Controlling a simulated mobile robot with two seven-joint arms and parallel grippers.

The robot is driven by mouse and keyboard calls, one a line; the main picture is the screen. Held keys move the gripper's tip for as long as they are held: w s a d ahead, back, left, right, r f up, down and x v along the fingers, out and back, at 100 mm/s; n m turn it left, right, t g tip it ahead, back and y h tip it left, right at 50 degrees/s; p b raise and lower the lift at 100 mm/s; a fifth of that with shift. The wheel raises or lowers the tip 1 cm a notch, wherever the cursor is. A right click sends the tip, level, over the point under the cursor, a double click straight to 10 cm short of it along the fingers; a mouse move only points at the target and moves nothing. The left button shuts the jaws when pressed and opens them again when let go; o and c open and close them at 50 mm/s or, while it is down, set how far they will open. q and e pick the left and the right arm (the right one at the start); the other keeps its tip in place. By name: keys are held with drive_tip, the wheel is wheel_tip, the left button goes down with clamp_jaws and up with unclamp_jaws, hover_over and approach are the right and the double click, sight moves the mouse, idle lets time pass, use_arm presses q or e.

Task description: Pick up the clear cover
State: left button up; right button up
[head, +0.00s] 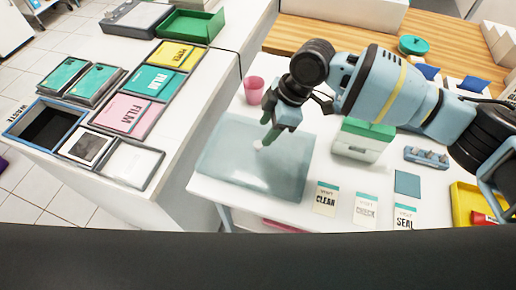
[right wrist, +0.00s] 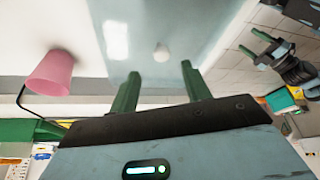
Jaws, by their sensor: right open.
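The clear cover (head: 225,160) is a see-through, bluish, rounded rectangular sheet lying on the white table, with a small white knob (head: 258,145) on it. My right gripper (head: 272,138) is above the cover, its green fingers pointing down near the knob. In the right wrist view the right gripper (right wrist: 158,82) is open and empty. The cover (right wrist: 195,35) lies beyond its fingertips, and its knob (right wrist: 161,52) appears between them, apart from both. My left gripper (right wrist: 256,43) shows at the upper right of that view, its two green fingers apart; it is out of the head view.
A pink cup (head: 254,90) stands behind the cover. A white box with a green top (head: 362,140) is to the right. Labelled cards (head: 326,198) lie along the front. A yellow tray (head: 466,205) is at the far right. The left counter holds film trays (head: 128,114).

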sight(259, 144)
drive_tip(key=shift+x, duration=2.8)
drive_tip(key=shift+s+d, duration=0.15)
clamp_jaws()
